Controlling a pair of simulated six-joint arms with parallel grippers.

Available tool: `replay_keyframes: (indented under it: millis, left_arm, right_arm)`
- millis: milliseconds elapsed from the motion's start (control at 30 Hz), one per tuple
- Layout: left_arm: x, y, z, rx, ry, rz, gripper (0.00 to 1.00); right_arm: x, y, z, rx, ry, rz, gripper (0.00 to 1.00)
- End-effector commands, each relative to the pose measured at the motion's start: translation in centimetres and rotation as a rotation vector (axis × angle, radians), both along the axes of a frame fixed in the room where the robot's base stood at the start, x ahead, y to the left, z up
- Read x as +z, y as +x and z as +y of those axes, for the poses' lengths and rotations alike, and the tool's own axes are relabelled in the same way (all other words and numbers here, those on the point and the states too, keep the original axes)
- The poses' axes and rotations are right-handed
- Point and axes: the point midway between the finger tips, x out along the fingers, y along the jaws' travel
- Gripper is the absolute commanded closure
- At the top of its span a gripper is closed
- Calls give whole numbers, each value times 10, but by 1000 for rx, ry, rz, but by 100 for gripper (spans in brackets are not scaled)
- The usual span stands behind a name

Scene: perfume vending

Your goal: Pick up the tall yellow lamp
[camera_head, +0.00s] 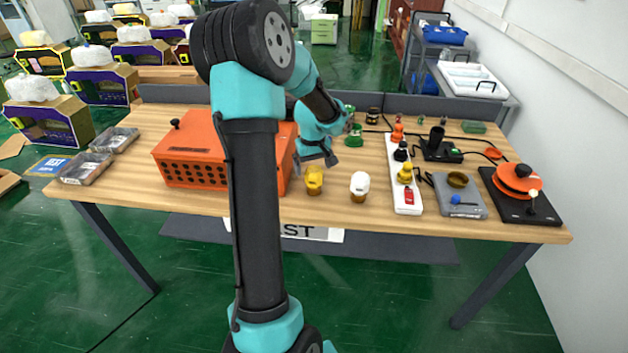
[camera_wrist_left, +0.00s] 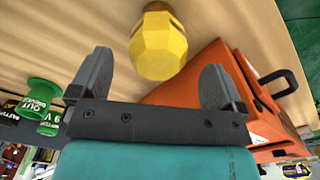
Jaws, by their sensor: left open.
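A yellow faceted lamp (camera_head: 314,178) with a brownish base stands upright on the wooden table, right of the orange box. In the left wrist view the yellow lamp (camera_wrist_left: 158,47) is just beyond the fingertips, roughly centred between them and not gripped. My left gripper (camera_head: 317,159) is open and empty, just behind and above the lamp in the head view. Its two dark fingers (camera_wrist_left: 158,62) are spread wide in the wrist view. A smaller yellow piece (camera_head: 405,173) sits on the white strip to the right. My right gripper is not in view.
The orange perforated box (camera_head: 195,165) stands close left of the lamp. A white-topped bottle (camera_head: 360,186) stands to its right. Green pieces (camera_head: 354,136) are behind. The white strip (camera_head: 393,150) and a grey pad (camera_head: 474,208) lie farther right. The table front is bare.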

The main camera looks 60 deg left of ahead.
Motion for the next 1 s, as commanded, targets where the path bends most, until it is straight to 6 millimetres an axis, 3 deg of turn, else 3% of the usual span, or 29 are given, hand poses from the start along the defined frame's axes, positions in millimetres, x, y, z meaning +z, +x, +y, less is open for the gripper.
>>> replay_keyframes:
  millis: [400,900,1000]
  left_arm:
    - [-48,2,-3,0,-2,1,5]
    - [-49,2,-3,0,0,0,5]
    - [-49,2,-3,0,0,0,14]
  right_arm:
    - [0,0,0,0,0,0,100]
    - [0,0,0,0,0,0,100]
    - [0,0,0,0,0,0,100]
